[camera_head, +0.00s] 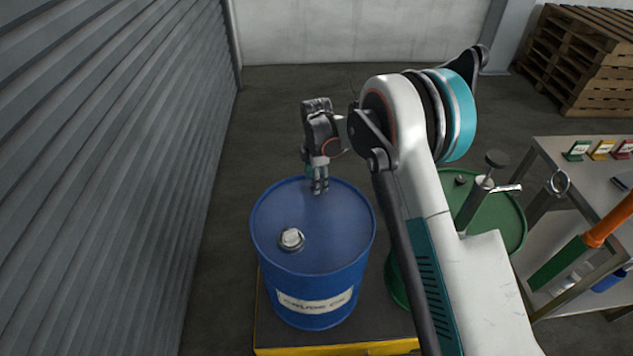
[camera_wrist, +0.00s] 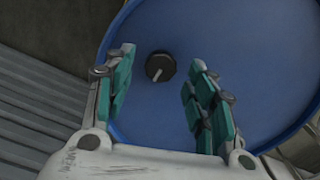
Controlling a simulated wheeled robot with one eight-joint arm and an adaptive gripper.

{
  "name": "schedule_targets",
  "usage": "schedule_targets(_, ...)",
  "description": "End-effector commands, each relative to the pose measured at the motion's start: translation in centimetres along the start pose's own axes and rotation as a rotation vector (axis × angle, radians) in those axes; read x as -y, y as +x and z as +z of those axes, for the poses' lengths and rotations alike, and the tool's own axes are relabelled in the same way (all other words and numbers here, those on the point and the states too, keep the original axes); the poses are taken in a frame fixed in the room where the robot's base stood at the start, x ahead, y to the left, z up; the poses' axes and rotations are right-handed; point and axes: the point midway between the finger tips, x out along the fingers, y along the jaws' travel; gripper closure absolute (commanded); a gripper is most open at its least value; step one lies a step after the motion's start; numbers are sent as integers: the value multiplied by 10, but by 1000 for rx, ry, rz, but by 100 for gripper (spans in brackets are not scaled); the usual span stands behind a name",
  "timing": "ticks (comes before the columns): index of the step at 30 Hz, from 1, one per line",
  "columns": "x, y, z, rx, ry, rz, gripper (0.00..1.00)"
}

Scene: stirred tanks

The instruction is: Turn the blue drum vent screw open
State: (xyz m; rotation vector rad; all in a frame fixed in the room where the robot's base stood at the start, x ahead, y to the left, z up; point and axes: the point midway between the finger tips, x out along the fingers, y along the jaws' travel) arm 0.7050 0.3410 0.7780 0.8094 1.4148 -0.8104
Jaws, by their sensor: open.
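The blue drum (camera_head: 312,262) stands upright with a label on its front. In the wrist view its blue lid (camera_wrist: 245,50) fills most of the picture. The vent screw (camera_wrist: 160,67) is a small dark round cap with a light bar across it, near the lid's edge. In the wrist view it lies beyond and between the fingertips, apart from them. In the head view my gripper hides it. My gripper (camera_head: 320,187) points down over the far edge of the lid. Its teal-padded fingers (camera_wrist: 162,72) are spread with nothing between them.
A larger silver bung (camera_head: 291,239) sits on the near left of the lid. A green drum (camera_head: 495,222) with a hand pump stands to the right, partly behind my arm. A corrugated wall (camera_head: 120,150) runs along the left. A metal bench (camera_head: 590,160) is at right.

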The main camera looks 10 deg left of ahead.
Motion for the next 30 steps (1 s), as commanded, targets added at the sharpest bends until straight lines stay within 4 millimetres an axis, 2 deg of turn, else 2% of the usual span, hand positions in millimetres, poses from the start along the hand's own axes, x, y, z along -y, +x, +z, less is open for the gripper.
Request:
schedule_targets(9, 0, -64, 0, 0, 0, 0, 49)
schedule_targets(15, 0, -93, 0, 0, 0, 0, 49)
schedule_targets(21, 0, -104, 0, 0, 0, 0, 49)
schedule_targets(30, 0, -104, 0, 0, 0, 0, 49)
